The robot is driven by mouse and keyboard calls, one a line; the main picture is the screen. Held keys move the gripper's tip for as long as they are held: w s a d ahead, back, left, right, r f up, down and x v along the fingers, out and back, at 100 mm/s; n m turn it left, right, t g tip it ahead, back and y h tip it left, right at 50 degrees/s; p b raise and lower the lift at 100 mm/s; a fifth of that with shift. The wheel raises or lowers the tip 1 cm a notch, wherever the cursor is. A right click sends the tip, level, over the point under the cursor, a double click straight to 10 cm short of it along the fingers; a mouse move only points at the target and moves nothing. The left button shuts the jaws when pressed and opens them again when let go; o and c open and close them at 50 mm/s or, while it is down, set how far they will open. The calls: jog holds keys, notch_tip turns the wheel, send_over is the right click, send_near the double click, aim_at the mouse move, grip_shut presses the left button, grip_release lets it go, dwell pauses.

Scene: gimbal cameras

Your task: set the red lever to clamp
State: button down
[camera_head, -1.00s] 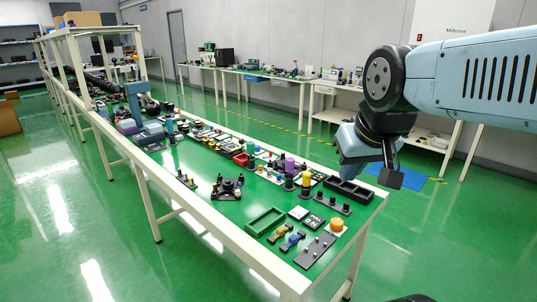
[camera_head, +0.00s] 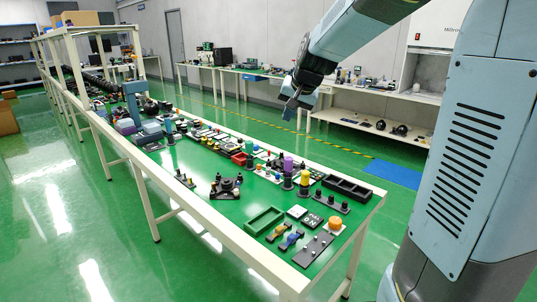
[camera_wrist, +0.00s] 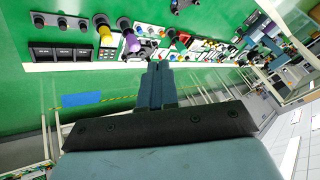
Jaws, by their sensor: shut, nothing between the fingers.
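I cannot make out the red lever for certain in either view. A small red part (camera_wrist: 172,35) shows among the fixtures in the wrist view, too small to tell its shape. In the head view a red piece (camera_head: 239,158) sits mid-bench, and it looks more like a small bin than a lever. My gripper (camera_head: 291,107) is raised in the air beyond the bench's far edge, pointing downward and apart from everything. In the wrist view my gripper's fingers (camera_wrist: 155,72) are together with nothing between them.
The green-topped bench (camera_head: 205,190) carries many small fixtures. A black tray (camera_head: 347,188), a green tray (camera_head: 264,221), a yellow cylinder (camera_head: 304,178) and a purple cylinder (camera_head: 289,163) stand near its right end. Another bench (camera_head: 250,74) lines the wall. The air around my gripper is clear.

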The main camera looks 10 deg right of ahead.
jog(key=w+d+f+m+t, duration=0.1)
jog(key=w+f+m, duration=0.1)
jog(key=w+f, duration=0.6)
jog(key=w+d+f+m+y, duration=0.1)
jog(key=w+d+f+m, duration=0.2)
jog(key=w, duration=0.8)
jog(key=w+f+m+t, duration=0.1)
jog(key=w+f+m, duration=0.1)
jog(key=w+f, duration=0.65)
jog(key=w+d+f+m, duration=0.3)
jog(key=w+d+f, duration=0.1)
jog(key=w+f, duration=0.5)
jog(key=shift+d+f+m, duration=0.2)
jog(key=shift+f+m, duration=0.2)
jog(key=shift+f, duration=0.15)
send_near(270, 155)
jog(key=f, duration=0.4)
jog(key=shift+a+f, duration=0.1)
jog(key=shift+a, duration=0.15)
jog(key=shift+w+a, duration=0.15)
jog(key=shift+w, duration=0.3)
jog(key=shift+w+a, duration=0.15)
jog(key=shift+w, duration=0.3)
jog(key=shift+w+a, duration=0.25)
jog(key=shift+w, duration=0.7)
